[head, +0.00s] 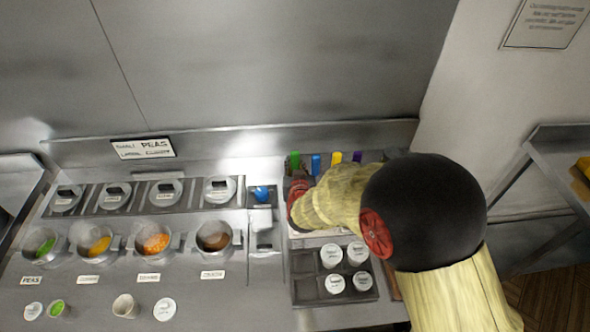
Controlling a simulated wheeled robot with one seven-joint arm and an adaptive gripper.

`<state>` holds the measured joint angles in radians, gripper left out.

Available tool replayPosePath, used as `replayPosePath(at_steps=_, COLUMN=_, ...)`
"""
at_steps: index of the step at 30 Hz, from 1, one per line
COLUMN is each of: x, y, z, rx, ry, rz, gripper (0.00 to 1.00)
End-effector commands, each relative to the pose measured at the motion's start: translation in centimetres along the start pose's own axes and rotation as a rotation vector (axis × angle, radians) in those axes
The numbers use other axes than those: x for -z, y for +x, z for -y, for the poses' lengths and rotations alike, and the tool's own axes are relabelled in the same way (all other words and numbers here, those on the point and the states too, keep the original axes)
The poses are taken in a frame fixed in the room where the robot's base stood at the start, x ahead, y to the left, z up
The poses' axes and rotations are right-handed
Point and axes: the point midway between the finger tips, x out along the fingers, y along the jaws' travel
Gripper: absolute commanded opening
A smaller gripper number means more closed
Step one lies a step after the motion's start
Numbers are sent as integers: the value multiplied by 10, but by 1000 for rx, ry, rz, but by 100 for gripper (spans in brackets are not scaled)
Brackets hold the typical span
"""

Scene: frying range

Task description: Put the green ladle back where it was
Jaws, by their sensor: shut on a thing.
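The green ladle (294,160) shows only as an upright green handle top, at the left end of a row of coloured handles. My gripper (297,184) is just in front of and below it, at the end of my arm, and is shut on it. My wrist covers most of the grip, so the finger contact and the ladle's lower part are hidden. I cannot tell whether the ladle sits in a holder or is held above one.
A blue handle (316,165), a yellow one (336,158) and a purple one (357,157) stand close to the right. Several food pots (213,237) are at left. A dark tray with white-lidded cups (332,255) lies in front. A steel wall (270,65) rises behind.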

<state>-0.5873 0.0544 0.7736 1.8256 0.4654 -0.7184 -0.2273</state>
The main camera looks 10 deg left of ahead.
Motion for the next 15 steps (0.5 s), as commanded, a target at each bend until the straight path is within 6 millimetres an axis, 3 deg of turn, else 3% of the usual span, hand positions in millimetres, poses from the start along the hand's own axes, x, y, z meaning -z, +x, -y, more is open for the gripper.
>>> replayPosePath(at_steps=3, x=-12, y=5, z=0, rx=0, ry=1, rz=-1, gripper=0)
replayPosePath(at_steps=14, x=-15, y=6, z=0, rx=0, ry=1, rz=-1, gripper=0)
replayPosePath(at_steps=15, x=-14, y=6, z=0, rx=0, ry=1, rz=-1, gripper=22)
